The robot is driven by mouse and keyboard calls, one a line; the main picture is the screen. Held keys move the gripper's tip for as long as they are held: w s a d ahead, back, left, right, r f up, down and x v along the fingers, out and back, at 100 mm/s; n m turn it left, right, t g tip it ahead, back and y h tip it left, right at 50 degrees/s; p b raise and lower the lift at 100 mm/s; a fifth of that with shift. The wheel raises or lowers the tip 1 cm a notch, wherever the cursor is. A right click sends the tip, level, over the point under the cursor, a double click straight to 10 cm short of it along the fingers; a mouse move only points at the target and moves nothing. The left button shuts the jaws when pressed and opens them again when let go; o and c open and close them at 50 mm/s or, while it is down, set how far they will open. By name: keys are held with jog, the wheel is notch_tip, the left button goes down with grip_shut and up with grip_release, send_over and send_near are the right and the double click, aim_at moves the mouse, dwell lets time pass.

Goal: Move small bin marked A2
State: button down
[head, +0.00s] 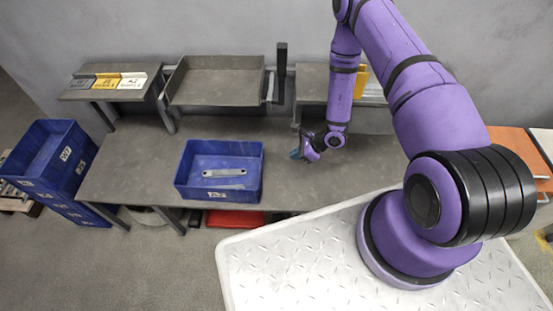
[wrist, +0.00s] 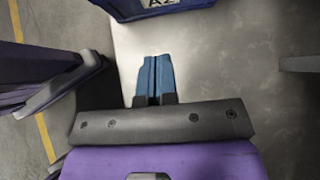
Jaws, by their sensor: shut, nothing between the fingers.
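The small blue bin marked A2 (head: 182,179) stands on the grey workbench (head: 130,165), left of my gripper in the head view. A grey metal bracket (head: 224,172) lies inside it. The bin's labelled wall (wrist: 128,10) shows at the top edge of the wrist view, where most of the bin is cut off. My gripper (head: 295,154) is above the bench, to the right of the bin and apart from it. In the wrist view its blue fingertips (wrist: 154,75) are together with nothing between them.
A grey tray (head: 217,88) stands at the back of the bench, beside a black upright post (head: 282,70). A small shelf (head: 110,92) with grey, yellow and white labels is at back left. Stacked blue bins (head: 45,155) stand on the left. A red thing (head: 238,220) is under the bench.

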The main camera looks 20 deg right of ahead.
jog(key=a+r+x, duration=0.2)
jog(key=x, duration=1)
jog(key=shift+w+f, duration=0.15)
jog(key=shift+w, duration=0.3)
jog(key=shift+a, duration=0.15)
jog(key=shift+w, duration=0.1)
